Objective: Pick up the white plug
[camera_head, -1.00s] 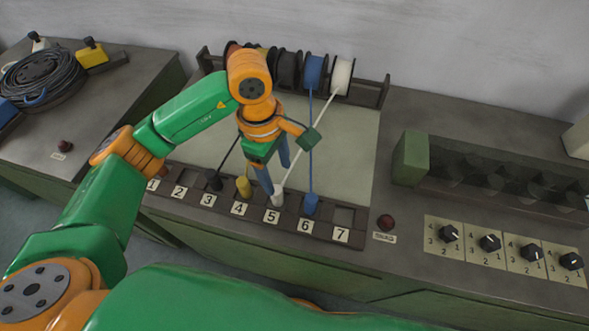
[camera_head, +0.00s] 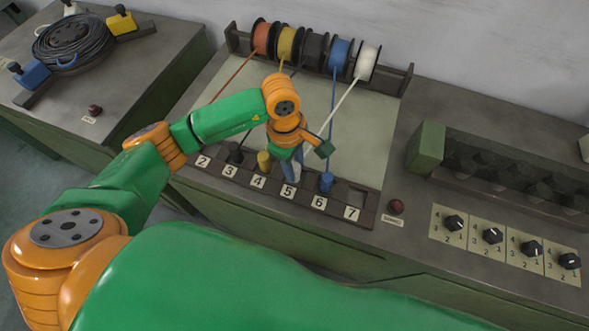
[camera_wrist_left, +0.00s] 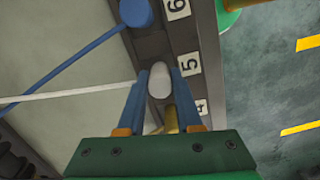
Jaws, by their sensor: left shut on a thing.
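The white plug (camera_wrist_left: 159,82) sits between the two blue fingers of my left gripper (camera_wrist_left: 159,78) in the left wrist view. Its white cable runs off to the left there. In the head view the left gripper (camera_head: 292,172) is over the numbered strip (camera_head: 262,198), just behind label 5, and is shut on the plug. The fingers mostly hide the plug there. The white cable runs from the white spool (camera_head: 367,62) down to the gripper. My right gripper is not in view.
The blue plug (camera_head: 326,182) stands at slot 6, close to the right of the gripper. The yellow plug (camera_head: 264,161) stands at slot 4, close to the left. A black plug (camera_head: 236,152) is at slot 3. Slot 7 is empty. Dials (camera_head: 493,236) lie to the right.

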